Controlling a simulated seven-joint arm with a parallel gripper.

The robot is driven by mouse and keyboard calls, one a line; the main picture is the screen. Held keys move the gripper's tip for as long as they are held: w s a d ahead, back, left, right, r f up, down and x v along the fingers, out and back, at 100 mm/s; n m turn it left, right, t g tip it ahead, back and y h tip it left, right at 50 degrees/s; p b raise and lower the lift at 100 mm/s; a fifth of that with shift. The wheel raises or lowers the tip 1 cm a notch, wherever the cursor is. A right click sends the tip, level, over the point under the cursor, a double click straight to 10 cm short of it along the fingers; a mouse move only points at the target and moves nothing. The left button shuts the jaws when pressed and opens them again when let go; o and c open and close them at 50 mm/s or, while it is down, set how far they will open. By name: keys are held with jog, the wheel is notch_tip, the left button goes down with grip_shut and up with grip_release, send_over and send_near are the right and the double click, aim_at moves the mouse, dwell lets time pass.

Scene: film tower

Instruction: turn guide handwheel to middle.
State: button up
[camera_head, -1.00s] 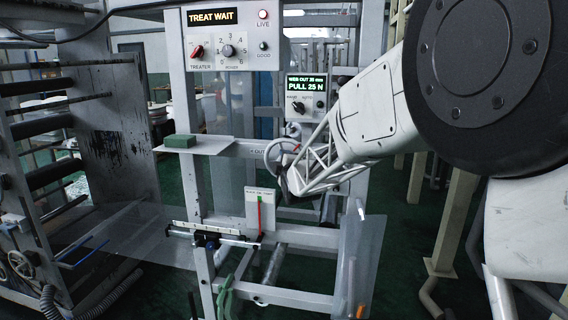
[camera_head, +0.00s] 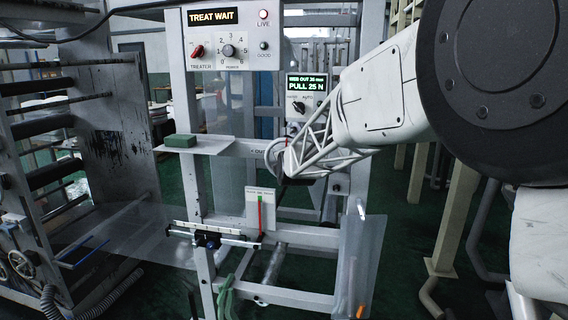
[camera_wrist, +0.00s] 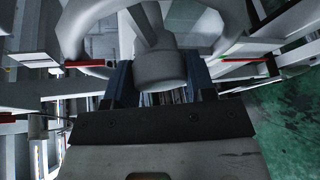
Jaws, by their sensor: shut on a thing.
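The guide handwheel (camera_head: 269,156) is a pale grey ring on the frame under the small display panel, partly hidden behind my wrist in the head view. In the wrist view its curved rim (camera_wrist: 72,35), a spoke and a thick round hub (camera_wrist: 158,66) fill the top middle. My gripper (camera_wrist: 160,82) has its dark fingers on both sides of the hub and is shut on it. In the head view my gripper (camera_head: 286,162) is at the wheel, its fingertips mostly hidden. The small display (camera_head: 306,88) reads "WEB OUT", with a hard-to-read number, and "PULL 25 N".
The treater panel (camera_head: 231,38) reads "TREAT WAIT". A green block (camera_head: 180,141) lies on a shelf (camera_head: 212,146) left of the wheel. A clear sheet (camera_head: 365,262) hangs lower right.

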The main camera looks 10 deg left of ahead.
jog(key=shift+f, duration=0.2)
dwell(0.5)
jog(key=o, duration=1.2)
jog(key=shift+o, duration=0.2)
jog(key=shift+r, duration=0.1)
jog(key=shift+s, duration=0.1)
jog(key=v, duration=0.7)
jog(key=shift+s, duration=0.25)
jog(key=shift+d+r, duration=0.15)
